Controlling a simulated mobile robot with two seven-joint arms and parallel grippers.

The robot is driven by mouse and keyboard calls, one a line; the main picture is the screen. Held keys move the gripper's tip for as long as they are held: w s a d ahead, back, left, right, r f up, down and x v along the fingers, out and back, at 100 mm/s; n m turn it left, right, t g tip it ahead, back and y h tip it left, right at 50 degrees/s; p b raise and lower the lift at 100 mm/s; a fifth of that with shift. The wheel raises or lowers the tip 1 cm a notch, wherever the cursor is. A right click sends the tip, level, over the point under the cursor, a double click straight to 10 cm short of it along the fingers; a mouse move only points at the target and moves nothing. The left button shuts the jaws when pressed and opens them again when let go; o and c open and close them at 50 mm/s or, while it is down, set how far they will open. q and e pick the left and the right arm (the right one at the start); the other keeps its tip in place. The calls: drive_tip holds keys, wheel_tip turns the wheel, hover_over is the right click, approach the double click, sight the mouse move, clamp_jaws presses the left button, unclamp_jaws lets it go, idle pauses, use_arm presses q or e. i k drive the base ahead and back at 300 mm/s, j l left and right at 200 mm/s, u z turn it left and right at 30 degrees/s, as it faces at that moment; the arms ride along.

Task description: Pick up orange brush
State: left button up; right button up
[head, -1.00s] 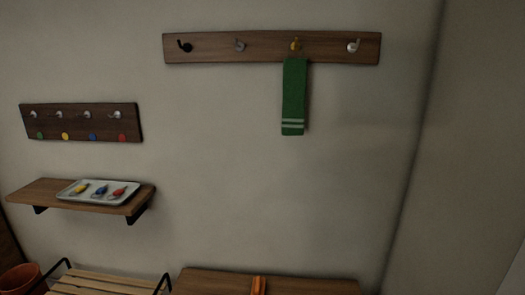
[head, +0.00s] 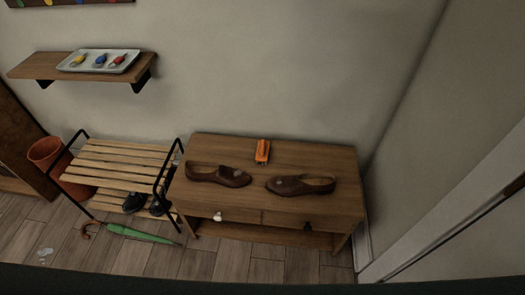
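The orange brush (head: 262,151) lies near the back edge of a wooden table (head: 310,157), roughly midway along it. Its long side points toward the wall. Two brown shoes lie in front of it on the same top: the left shoe (head: 218,176) and the right shoe (head: 300,185). The brush is apart from both shoes and nothing covers it. Neither of my grippers is in the head view.
A slatted rack (head: 120,165) with dark shoes stands left of the table. A green umbrella (head: 138,235) lies on the floor before it. A wall shelf (head: 40,67) holds a tray (head: 128,58) of small coloured items. The floor before the table looks clear.

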sight(261, 153)
drive_tip(key=i+j, duration=0.9)
drive_tip(key=i, duration=0.2)
drive_tip(key=z, duration=1.9)
